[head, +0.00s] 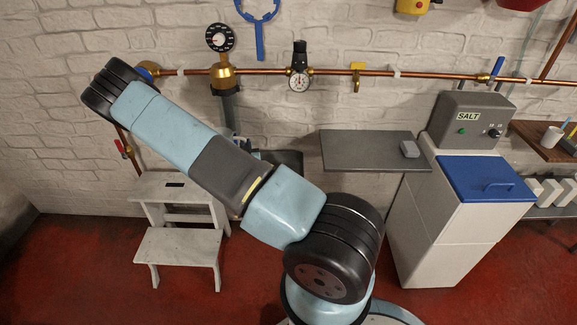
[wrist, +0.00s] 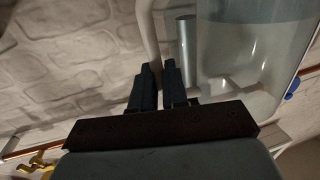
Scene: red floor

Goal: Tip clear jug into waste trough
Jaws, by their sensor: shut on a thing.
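In the wrist view my gripper (wrist: 160,75) is shut on the pale handle (wrist: 153,35) of the clear jug. The see-through jug (wrist: 245,60) fills the upper right of that view, and a faint line inside it looks like a liquid surface. I cannot tell its tilt for sure. In the head view my arm crosses the picture and hides the jug and most of the gripper. A dark grey, box-like thing (head: 288,160) shows behind my forearm, against the wall. It may be the waste trough, but most of it is hidden.
A copper pipe (head: 330,71) with gauges and valves runs along the brick wall. A white step stool (head: 180,245) stands at left. A grey shelf (head: 365,150) and a white cabinet with a blue lid (head: 485,178) stand at right. Red floor shows between.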

